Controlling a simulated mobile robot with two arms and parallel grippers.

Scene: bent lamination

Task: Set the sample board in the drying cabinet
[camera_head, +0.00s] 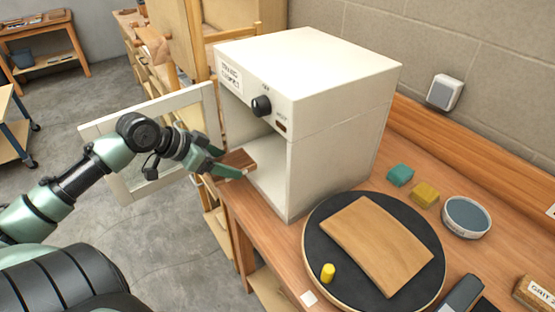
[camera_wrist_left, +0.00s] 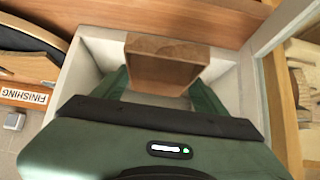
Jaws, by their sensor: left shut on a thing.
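The drying cabinet (camera_head: 345,130) is a white box on the wooden bench, with a black knob on its front above the opening. Its door (camera_head: 150,110) stands open to the left. The sample board (camera_head: 238,158) is a small brown wooden piece held at the cabinet's opening, just above the pale cabinet floor. My left gripper (camera_head: 230,168) is shut on it. In the left wrist view the board (camera_wrist_left: 165,65) sits between the two green fingers (camera_wrist_left: 163,90), with pale cabinet walls (camera_wrist_left: 80,72) on both sides. Whether the board touches the floor is unclear. My right gripper is out of view.
A dark round turntable (camera_head: 425,240) with a curved wooden panel (camera_head: 378,245) and a yellow cylinder (camera_head: 328,272) is right of the cabinet. Teal (camera_head: 400,175) and yellow (camera_head: 425,194) blocks and a round tin (camera_head: 466,216) lie behind it. The open door stands beside my left arm.

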